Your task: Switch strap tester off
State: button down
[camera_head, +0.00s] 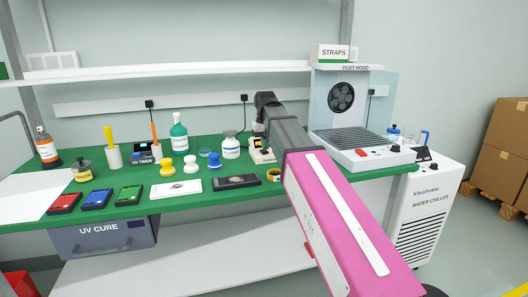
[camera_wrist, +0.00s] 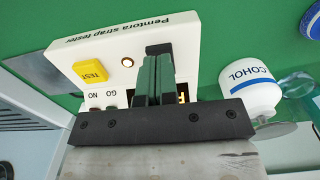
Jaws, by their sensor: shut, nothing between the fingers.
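The strap tester (camera_wrist: 110,45) is a white box lettered "Pemtora strap tester" in the wrist view. It has a yellow TEST button (camera_wrist: 90,71), a pale round lamp (camera_wrist: 127,61) that looks lit, and GO and NO marks. My gripper (camera_wrist: 157,62) is shut and empty, its green fingers over the tester's face. A black part (camera_wrist: 159,48) shows at the fingertips; whether they touch it I cannot tell. My fingers hide part of the panel, including most of a yellow-marked dark display. In the head view the tester (camera_head: 262,156) stands on the green bench, partly behind my arm.
A white alcohol bottle (camera_wrist: 250,92) stands close beside the tester; it also shows in the head view (camera_head: 231,149). The dust hood (camera_head: 352,140) stands to the right on the green bench (camera_head: 240,200).

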aim_at(265, 152)
jog(key=shift+f, duration=0.7)
dwell(0.4)
jog(key=shift+r, duration=3.55)
